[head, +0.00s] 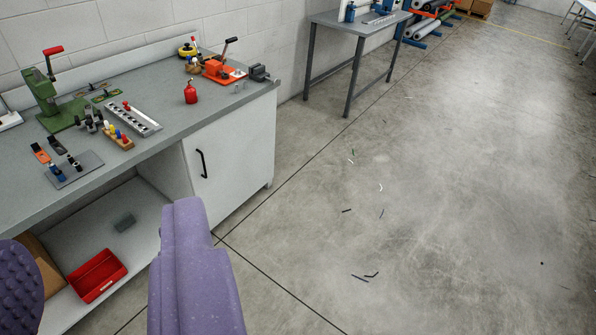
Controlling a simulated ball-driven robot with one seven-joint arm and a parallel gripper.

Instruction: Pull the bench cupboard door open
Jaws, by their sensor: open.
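The cupboard door (235,145) is a white panel under the right part of the grey-topped bench (170,135). It looks shut, flush with the bench front. Its black upright bar handle (202,163) is near the door's left edge. My gripper (98,225) shows as two purple fingers, one at the lower left edge and one at bottom centre. They are wide apart with nothing held between them. The right finger appears just below the door's lower left part in the picture, and hides part of it. The handle is in clear view, apart from the fingers.
Tools, a red oil can (190,92) and a green press (50,95) stand on the bench. A grey table (350,25) is behind. Floor to the right is clear except small scraps.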

